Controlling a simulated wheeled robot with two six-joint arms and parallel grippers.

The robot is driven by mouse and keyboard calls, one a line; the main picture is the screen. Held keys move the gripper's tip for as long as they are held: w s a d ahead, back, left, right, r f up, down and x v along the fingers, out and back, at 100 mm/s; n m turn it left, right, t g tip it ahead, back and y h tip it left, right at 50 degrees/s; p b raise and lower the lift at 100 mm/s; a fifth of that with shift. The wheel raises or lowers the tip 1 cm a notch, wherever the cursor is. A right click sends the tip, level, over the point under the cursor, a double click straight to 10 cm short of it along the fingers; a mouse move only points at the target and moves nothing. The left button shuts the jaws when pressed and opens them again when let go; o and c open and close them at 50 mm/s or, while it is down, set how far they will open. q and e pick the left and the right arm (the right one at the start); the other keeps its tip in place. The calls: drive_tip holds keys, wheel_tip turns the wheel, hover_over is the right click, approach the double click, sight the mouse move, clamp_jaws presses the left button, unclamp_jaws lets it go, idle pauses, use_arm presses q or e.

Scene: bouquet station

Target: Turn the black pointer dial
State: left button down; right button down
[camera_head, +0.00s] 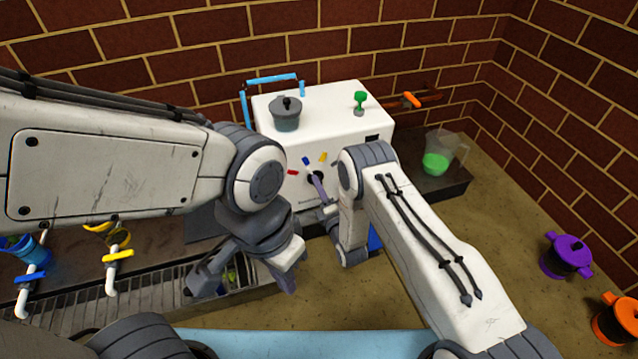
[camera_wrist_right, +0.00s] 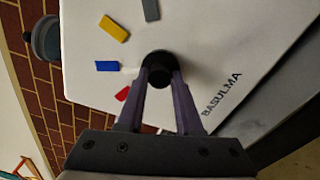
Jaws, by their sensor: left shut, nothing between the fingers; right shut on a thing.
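The black pointer dial (camera_wrist_right: 158,62) sits on the white front face of the box-shaped machine (camera_head: 345,105). In the right wrist view, my right gripper (camera_wrist_right: 160,78) has its two purple fingers on either side of the dial, shut on it. In the head view the right gripper (camera_head: 319,186) reaches the machine front, and its finger and wrist hide part of the dial (camera_head: 317,176). Red (camera_wrist_right: 122,93), blue (camera_wrist_right: 107,66), yellow (camera_wrist_right: 113,29) and grey (camera_wrist_right: 151,10) marks surround the dial. My left gripper (camera_head: 284,280) is shut and empty, low in front of the counter.
A grey lidded pot (camera_head: 286,115) and a green knob (camera_head: 360,102) are on the machine top. A clear jug with green liquid (camera_head: 437,158) stands right of it. Purple (camera_head: 566,257) and orange (camera_head: 613,322) pots stand far right. A sink with taps (camera_head: 118,255) lies left.

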drive_tip(key=shift+w+a+r+m+h+p, duration=0.1)
drive_tip(key=shift+m+p, duration=0.5)
drive_tip(key=shift+m, duration=0.85)
drive_tip(key=shift+d+m+h+p, duration=0.1)
drive_tip(key=shift+m+p, duration=0.5)
drive_tip(key=shift+m, duration=0.9)
drive_tip(key=shift+w+a+r+m+h+p, duration=0.1)
drive_tip(key=shift+m+p, duration=0.5)
drive_tip(key=shift+m, duration=1.15)
drive_tip(key=c, duration=0.6)
unclamp_jaws()
drive_tip(key=shift+f+t, duration=0.1)
drive_tip(key=shift+t, duration=0.2)
drive_tip(key=shift+s, duration=0.1)
drive_tip(key=p+v, duration=0.5)
drive_tip(key=v, duration=0.5)
drive_tip(key=shift+s, duration=0.2)
